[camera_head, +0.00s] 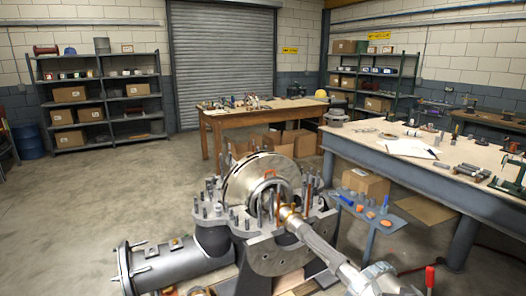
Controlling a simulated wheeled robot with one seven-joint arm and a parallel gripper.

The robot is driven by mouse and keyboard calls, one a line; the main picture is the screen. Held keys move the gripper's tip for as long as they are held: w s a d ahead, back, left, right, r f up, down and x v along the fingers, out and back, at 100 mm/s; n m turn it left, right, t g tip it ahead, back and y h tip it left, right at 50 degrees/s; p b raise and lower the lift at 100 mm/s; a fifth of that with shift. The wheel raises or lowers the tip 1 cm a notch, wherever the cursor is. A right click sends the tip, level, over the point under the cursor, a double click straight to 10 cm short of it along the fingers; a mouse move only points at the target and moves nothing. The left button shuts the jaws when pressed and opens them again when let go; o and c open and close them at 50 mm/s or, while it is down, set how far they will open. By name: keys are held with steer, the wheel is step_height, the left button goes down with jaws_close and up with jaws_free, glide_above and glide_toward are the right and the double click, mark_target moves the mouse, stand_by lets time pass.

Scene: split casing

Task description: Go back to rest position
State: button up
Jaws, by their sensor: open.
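No part of my gripper can be made out in the head view. The split casing (281,258) stands open in the lower middle, with several upright studs around its flange. A large round metal disc (246,186) stands upright in it. A grey shaft (318,246) with a brass-coloured sleeve (291,217) runs from the casing toward the lower right. It ends at a light metal housing (379,280) cut by the bottom edge. A wide grey pipe section (184,264) lies at the left of the casing.
A small blue-grey stand (383,224) holds orange and blue items beside the casing. A long workbench (459,183) stands at the right, a wooden table (262,115) behind. Shelves (103,101) and a blue drum (28,140) line the left wall. The floor (90,210) at the left is clear.

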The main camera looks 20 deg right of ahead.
steer(key=s+a+r+n+t+y+b, duration=0.1)
steer(key=s+a+r+t, duration=0.1)
steer(key=s+a, duration=0.5)
steer(key=s+a+r+n+t+y, duration=0.1)
steer(key=s+a+r+t, duration=0.15)
steer(key=a, duration=0.75)
steer(key=s+a+r+n+t+b, duration=0.1)
steer(key=s+a+n+t, duration=0.1)
steer(key=s+a, duration=0.55)
steer(key=s+a+n+g+y+b, duration=0.1)
steer(key=s+a+y, duration=0.5)
steer(key=s+a, duration=0.6)
steer(key=s+n+g, duration=0.1)
steer(key=s+n, duration=0.1)
steer(key=s, duration=0.1)
steer(key=shift+a+r, duration=0.15)
steer(key=shift+r, duration=0.25)
